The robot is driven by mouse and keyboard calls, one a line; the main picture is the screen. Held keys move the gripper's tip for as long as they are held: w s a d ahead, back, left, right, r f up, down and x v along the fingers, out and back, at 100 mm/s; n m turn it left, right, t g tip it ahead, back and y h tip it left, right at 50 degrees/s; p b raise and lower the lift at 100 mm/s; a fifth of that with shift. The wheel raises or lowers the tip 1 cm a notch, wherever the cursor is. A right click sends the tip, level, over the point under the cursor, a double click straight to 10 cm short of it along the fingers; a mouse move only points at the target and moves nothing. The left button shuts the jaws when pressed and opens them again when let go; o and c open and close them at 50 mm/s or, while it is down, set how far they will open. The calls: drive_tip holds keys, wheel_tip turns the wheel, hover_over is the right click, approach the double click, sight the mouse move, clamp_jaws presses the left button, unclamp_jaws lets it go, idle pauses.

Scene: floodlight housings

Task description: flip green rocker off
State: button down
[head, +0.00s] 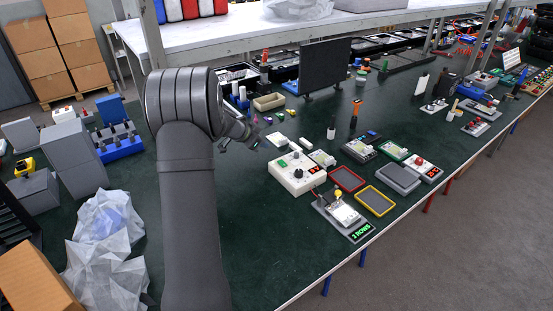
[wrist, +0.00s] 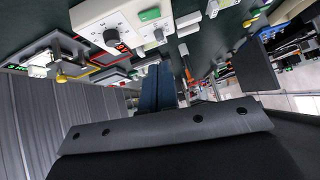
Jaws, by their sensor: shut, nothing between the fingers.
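The green rocker (wrist: 150,14) sits on the face of a white control box (wrist: 108,22) with a black dial and a red display, in the top of the wrist view. In the head view the white control box (head: 297,174) stands right of my arm, and the rocker (head: 283,163) is a small green spot near its upper left. My gripper (head: 252,140) is above the table, up and left of the box, apart from it. In the wrist view its dark blue fingers (wrist: 158,88) are together and empty. I cannot tell which way the rocker is tilted.
A red-rimmed tray (head: 347,179) and a yellow-rimmed tray (head: 375,201) lie right of the box. A device with a yellow knob (head: 338,208) is in front. A black monitor (head: 325,66) stands behind. The green table (head: 250,220) is bare left of the box.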

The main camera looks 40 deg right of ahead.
idle(0.3)
hover_over(282, 161)
drive_tip(key=a, duration=0.3)
drive_tip(key=f, duration=0.7)
drive_tip(key=shift+s+d+f, duration=0.2)
drive_tip(key=shift+s+f, duration=0.1)
drive_tip(key=shift+f, duration=0.05)
wheel_tip(282, 161, down, 2)
drive_tip(key=shift+w+a+f, duration=0.1)
drive_tip(key=shift+w, duration=0.05)
drive_tip(key=shift+w+f, duration=0.1)
drive_tip(key=shift+f, duration=0.5)
